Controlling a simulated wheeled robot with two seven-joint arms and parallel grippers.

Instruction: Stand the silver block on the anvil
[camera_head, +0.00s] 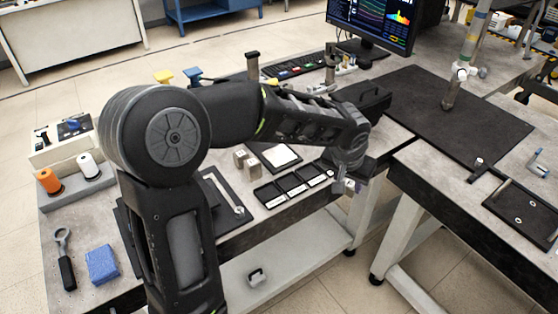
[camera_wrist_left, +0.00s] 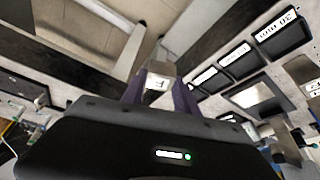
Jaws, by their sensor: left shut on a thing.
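My left gripper (camera_head: 347,186) hangs past the front edge of the left workbench, right of the black trays. In the left wrist view its two purple fingers (camera_wrist_left: 160,92) are shut on a small silver block (camera_wrist_left: 158,80) with a pale face and a dark mark. In the head view the held block is too small to make out clearly. Two small metal blocks (camera_head: 245,161) stand on the bench left of the white square plate (camera_head: 280,155). I cannot tell for sure which thing is the anvil. My right gripper is not in view.
Several small black trays (camera_head: 293,183) with white labels lie along the bench's front edge. A wrench (camera_head: 230,196) lies on a dark mat. A gap separates the benches.

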